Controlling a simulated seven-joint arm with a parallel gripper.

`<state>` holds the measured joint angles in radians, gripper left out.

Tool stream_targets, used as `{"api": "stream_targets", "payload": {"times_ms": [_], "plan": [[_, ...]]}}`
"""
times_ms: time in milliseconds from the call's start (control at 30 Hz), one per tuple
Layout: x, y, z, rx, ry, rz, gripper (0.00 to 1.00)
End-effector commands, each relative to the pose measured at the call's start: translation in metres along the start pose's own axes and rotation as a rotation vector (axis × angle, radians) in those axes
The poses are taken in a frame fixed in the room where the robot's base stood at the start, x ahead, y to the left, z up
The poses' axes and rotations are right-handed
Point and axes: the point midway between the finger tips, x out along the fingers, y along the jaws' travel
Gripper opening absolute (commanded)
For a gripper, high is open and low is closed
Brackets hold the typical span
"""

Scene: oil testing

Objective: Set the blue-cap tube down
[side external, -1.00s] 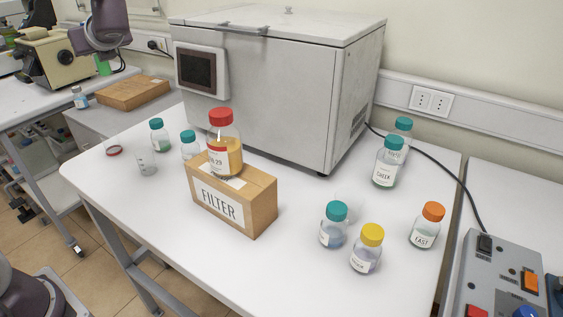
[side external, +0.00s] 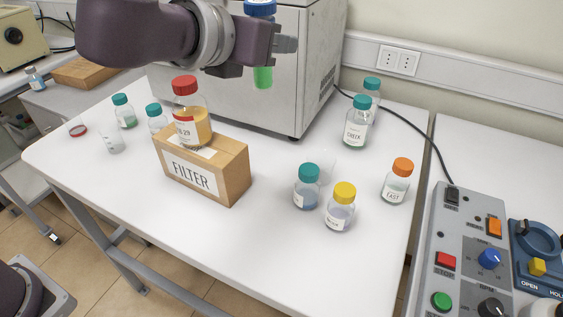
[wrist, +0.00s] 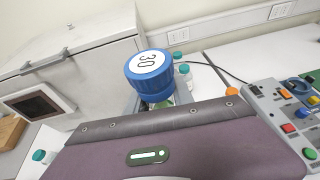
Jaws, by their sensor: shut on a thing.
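The blue-cap tube (side external: 262,76) is held upright in the air, with green content in its lower part. Its blue cap shows in the wrist view (wrist: 148,72) with a white label reading 30. My gripper (side external: 283,42) is shut on the tube, above the table and in front of the white machine. The fingers hide the tube's middle in the side view. The white table (side external: 300,255) lies below, with clear space between it and the tube.
A wooden FILTER box (side external: 225,166) carries a red-cap bottle (side external: 190,112). Teal-cap bottles (side external: 306,188), a yellow-cap bottle (side external: 339,208) and an orange-cap bottle (side external: 397,182) stand on the right. A control panel (side external: 470,250) is at far right. The front table area is bare.

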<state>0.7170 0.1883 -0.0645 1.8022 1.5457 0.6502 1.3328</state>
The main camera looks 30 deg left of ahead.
Motion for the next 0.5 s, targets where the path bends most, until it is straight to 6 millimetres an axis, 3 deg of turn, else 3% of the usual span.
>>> {"api": "stream_targets", "payload": {"times_ms": [267,500], "plan": [[-0.026,-0.053,-0.009,0.052,-0.003,-0.136,0.00],[-0.011,-0.052,-0.050,0.060,0.003,-0.133,0.00]]}}
